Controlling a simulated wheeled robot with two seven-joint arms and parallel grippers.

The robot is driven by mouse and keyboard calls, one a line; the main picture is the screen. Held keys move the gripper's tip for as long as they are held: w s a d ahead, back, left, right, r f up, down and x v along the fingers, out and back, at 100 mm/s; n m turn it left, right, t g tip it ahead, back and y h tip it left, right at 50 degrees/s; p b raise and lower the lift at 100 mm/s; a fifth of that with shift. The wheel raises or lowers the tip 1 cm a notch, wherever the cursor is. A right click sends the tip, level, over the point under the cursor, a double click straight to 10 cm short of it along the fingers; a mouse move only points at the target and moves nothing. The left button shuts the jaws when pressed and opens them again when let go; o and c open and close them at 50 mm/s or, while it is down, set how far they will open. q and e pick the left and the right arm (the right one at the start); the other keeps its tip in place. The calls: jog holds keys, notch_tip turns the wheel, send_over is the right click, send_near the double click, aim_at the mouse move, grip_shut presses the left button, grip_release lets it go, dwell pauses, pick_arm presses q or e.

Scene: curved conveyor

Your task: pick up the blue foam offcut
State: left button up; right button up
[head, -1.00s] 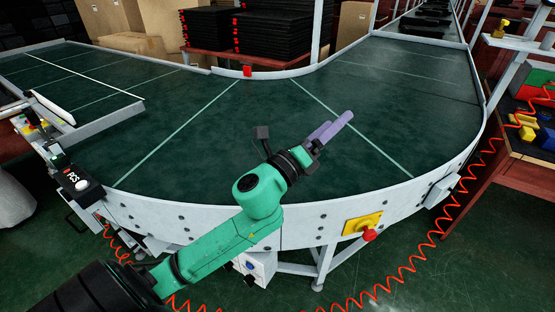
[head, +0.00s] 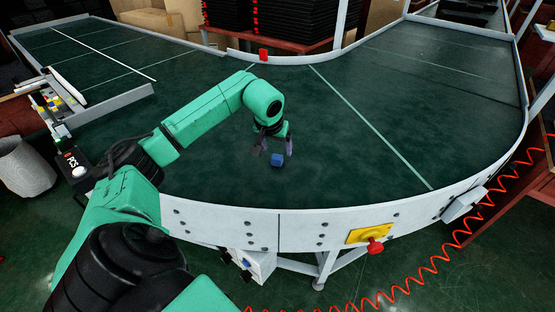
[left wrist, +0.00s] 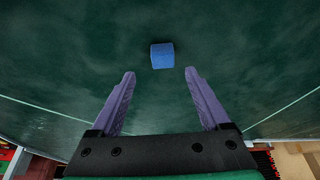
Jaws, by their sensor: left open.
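The blue foam offcut (head: 277,160) is a small blue block lying on the dark green belt of the curved conveyor (head: 370,165). My left gripper (head: 275,148) hangs over the belt with its purple fingers pointing down, close to the offcut. In the left wrist view the offcut (left wrist: 162,56) shows whole, just beyond the fingertips and roughly centred between them. The left gripper (left wrist: 160,73) is open and nothing is between its fingers. My right gripper is in neither view.
A pale metal rail (head: 330,227) edges the belt. A red stop button (head: 375,246) sits on a yellow plate on its near side. The belt around the offcut is clear.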

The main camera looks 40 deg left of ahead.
aim_at(276, 158)
pick_arm(q)
jog(key=x, duration=0.3)
jog(key=p+x, duration=0.1)
jog(key=x, duration=0.2)
jog(key=shift+s+a, duration=0.2)
grip_shut()
